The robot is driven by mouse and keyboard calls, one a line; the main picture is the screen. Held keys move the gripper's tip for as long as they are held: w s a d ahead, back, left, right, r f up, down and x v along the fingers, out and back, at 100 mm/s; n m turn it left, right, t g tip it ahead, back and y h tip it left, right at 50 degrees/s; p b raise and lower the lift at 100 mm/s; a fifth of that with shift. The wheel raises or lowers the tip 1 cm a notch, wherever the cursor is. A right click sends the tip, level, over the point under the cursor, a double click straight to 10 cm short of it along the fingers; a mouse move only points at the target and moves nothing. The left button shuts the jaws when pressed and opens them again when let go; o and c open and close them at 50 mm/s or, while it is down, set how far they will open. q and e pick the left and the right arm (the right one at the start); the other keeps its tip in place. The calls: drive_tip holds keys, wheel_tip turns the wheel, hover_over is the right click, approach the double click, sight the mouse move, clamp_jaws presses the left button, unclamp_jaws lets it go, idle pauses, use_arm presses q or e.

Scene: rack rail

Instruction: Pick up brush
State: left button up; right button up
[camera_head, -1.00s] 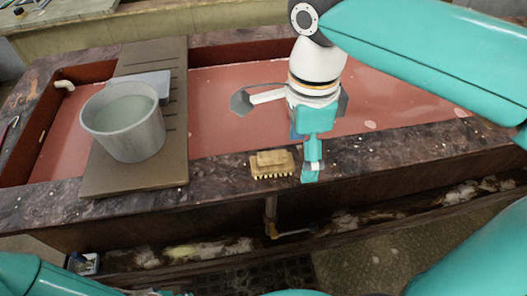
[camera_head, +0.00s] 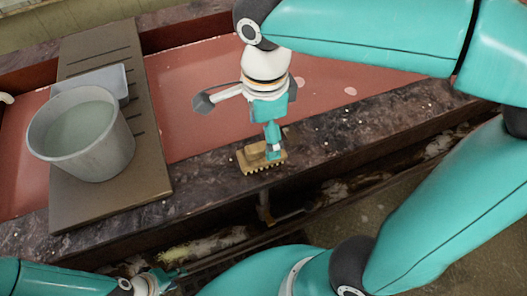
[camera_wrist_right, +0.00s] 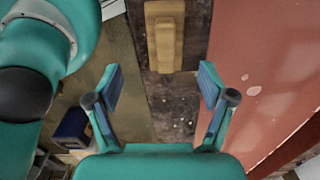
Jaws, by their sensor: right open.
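The brush (camera_head: 251,157) is a tan wooden block with a raised handle and bristles. It lies on the dark stone front edge of the sink. In the right wrist view the brush (camera_wrist_right: 164,38) sits beyond the fingertips, roughly centred between them. My right gripper (camera_head: 273,146) is above the brush, its finger covering part of the brush's right side in the head view. The right wrist view shows the right gripper (camera_wrist_right: 161,82) open, with nothing between its fingers. My left gripper (camera_head: 165,279) is low at the bottom left, small and partly seen, away from the brush.
A grey bucket (camera_head: 98,155) of water stands on a brown grooved board (camera_head: 150,165) across the sink, left of the brush. The red sink basin (camera_head: 185,110) lies behind the stone edge. The edge right of the brush is clear.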

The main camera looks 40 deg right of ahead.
sight(262, 155)
wheel_tip(262, 155, down, 3)
drive_tip(key=shift+s+f, duration=0.1)
drive_tip(key=shift+f, duration=0.05)
drive_tip(key=shift+w+f, duration=0.2)
drive_tip(key=shift+f, duration=1.2)
drive_tip(key=shift+w+f, duration=0.2)
drive_tip(key=shift+f, duration=1.15)
drive_tip(key=c, duration=1.3)
drive_tip(key=shift+r, duration=0.15)
wheel_tip(262, 155, up, 20)
drive_tip(key=shift+f+p, duration=0.1)
drive_tip(key=shift+p, duration=1)
